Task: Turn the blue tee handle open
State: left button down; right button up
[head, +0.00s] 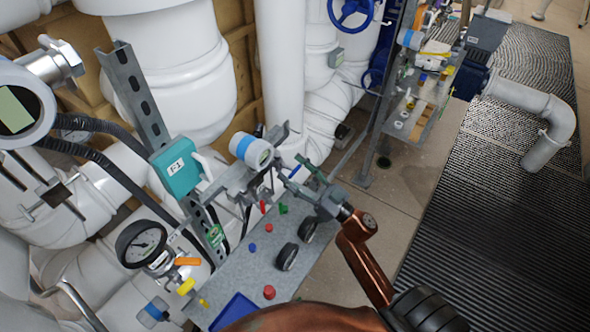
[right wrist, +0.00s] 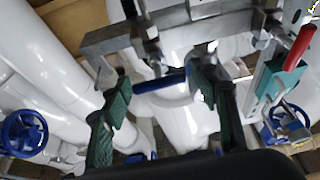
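The blue tee handle (right wrist: 160,82) is a short blue bar below a grey metal bracket in the right wrist view. It lies crosswise between the green fingers of my right gripper (right wrist: 160,92). The fingers are wide apart, one towards each end of the bar; the right fingertip is close to its right end, and I cannot tell whether they touch. In the head view a small part of the blue handle (head: 294,171) shows just left of my right gripper (head: 301,174). My left gripper is not in view.
A grey panel (head: 235,278) with red, blue and black knobs lies below the gripper. A teal tagged box (head: 177,166), a blue-and-white round device (head: 251,150) and a pressure gauge (head: 141,243) are to the left. White pipes stand behind. Open floor (head: 400,185) is at right.

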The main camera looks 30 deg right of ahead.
jog(key=c, duration=1)
jog(key=shift+n, duration=0.3)
jog(key=n+g+y, duration=0.1)
jog(key=n, duration=0.2)
jog(key=n+g+y+p, duration=0.1)
jog(key=n, duration=0.2)
jog(key=shift+r+y, duration=0.1)
jog(key=shift+y, duration=0.3)
jog(key=n+g, duration=0.1)
jog(key=n, duration=0.2)
jog(key=n+g+y, duration=0.1)
jog(key=n, duration=0.2)
jog(key=shift+s+a+n+y+p, duration=0.1)
jog(key=shift+n+y+p, duration=0.2)
jog(key=shift+p, duration=0.1)
jog(key=n+g, duration=0.1)
jog(key=n, duration=0.1)
jog(key=n+g+p, duration=0.1)
jog(key=n, duration=0.2)
jog(key=shift+g, duration=0.3)
jog(key=shift+f+n+g+p, duration=0.15)
jog(key=shift+n+g+p, duration=0.15)
jog(key=shift+n, duration=0.7)
jog(key=shift+f+n+g+p, duration=0.1)
jog(key=shift+n+g+p, duration=0.2)
jog(key=shift+n, duration=0.7)
jog(key=shift+f, duration=0.1)
